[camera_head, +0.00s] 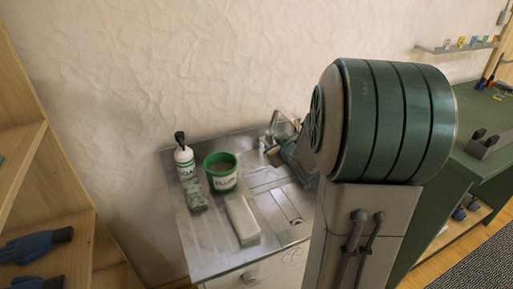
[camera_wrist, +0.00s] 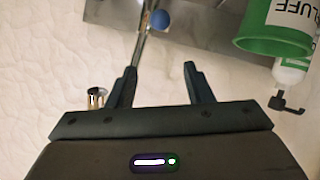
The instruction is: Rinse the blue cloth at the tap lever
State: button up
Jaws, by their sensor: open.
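The tap (camera_head: 272,128) stands at the back of a steel sink top, partly behind my arm. In the wrist view a thin metal bar (camera_wrist: 143,45) runs up between my fingers' line of sight, with a round blue thing (camera_wrist: 161,20) beside its far end. I cannot tell whether that is a knob or something else. My gripper (camera_wrist: 160,72) is open, with nothing seen held between its fingers. The bar passes close to the left fingertip; I cannot tell if they touch. No blue cloth can be made out for certain.
A green-rimmed bucket (camera_head: 222,174) and a white bottle with a black pump (camera_head: 185,163) stand at the sink top's back left. A grey-green block (camera_head: 197,201) and a long white block (camera_head: 242,219) lie in front. Blue gloves (camera_head: 35,245) lie on the left shelf.

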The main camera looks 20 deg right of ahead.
jog(key=d+f+n+t+y+b, duration=0.2)
jog(key=d+f+t+y+b, duration=0.3)
jog(key=f, duration=0.3)
jog(key=shift+y, duration=0.3)
jog(key=p+x, duration=0.1)
jog(key=x, duration=0.3)
jog(key=a+p+x, duration=0.1)
jog(key=x, duration=0.3)
jog(key=shift+a+f, duration=0.15)
jog(key=shift+a, duration=0.05)
